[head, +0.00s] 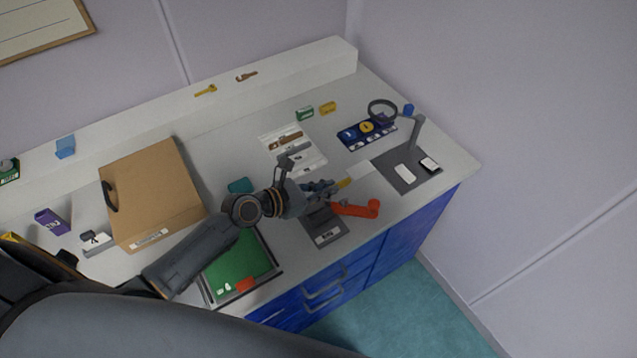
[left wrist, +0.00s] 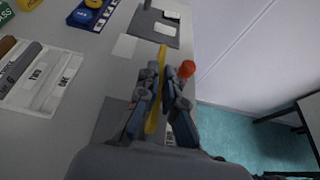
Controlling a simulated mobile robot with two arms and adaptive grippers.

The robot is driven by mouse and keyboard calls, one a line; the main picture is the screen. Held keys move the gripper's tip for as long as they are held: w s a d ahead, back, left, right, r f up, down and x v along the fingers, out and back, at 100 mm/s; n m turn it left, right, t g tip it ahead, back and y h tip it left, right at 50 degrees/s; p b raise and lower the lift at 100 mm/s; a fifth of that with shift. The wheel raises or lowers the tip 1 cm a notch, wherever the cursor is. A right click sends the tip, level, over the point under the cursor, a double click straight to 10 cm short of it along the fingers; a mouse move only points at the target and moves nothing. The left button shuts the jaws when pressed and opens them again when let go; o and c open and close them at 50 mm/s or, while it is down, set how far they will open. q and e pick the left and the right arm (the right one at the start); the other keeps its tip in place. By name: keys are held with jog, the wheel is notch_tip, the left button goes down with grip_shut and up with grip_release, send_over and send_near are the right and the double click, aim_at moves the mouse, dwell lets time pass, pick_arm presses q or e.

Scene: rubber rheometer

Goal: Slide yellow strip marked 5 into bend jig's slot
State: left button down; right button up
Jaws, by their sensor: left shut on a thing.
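My left gripper (head: 325,188) is shut on a yellow strip (head: 344,183), whose end sticks out past the fingertips. In the left wrist view the strip (left wrist: 162,53) runs between the fingers of the gripper (left wrist: 168,72); no number on it is readable. Below the gripper is a dark plate (head: 327,226) with a label too small to read, and an orange-red lever (head: 356,208) stands beside the strip. The lever's round end (left wrist: 187,68) shows in the left wrist view. The pictures do not make clear which fixture is the bend jig, and I cannot see its slot.
A white tray (head: 315,161) with strips lies behind the gripper. A dark mat (head: 393,164) with a grey post (head: 416,134) and white cards is at the right. A blue rack (head: 350,138), cardboard box (head: 160,175) and green-lined tray (head: 273,269) stand around. The bench's front edge is close.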

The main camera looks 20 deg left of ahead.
pick_arm(q)
jog(key=shift+r, duration=0.1)
jog(key=shift+d+p, duration=0.15)
jog(key=shift+p, duration=0.15)
notch_tip(320, 180, down, 3)
jog(key=shift+w+b, duration=0.1)
jog(key=shift+b, duration=1.05)
jog(key=shift+f+b, duration=0.3)
jog(key=shift+f, duration=0.1)
jog(key=shift+f+b, duration=0.4)
jog(key=shift+f, duration=0.45)
pick_arm(e)
jog(key=f, duration=0.3)
jog(key=shift+s+a+f, duration=0.15)
jog(key=shift+a+f, duration=0.2)
jog(key=shift+a, duration=0.05)
pick_arm(q)
jog(key=shift+f+b, duration=0.15)
jog(key=shift+b, duration=0.15)
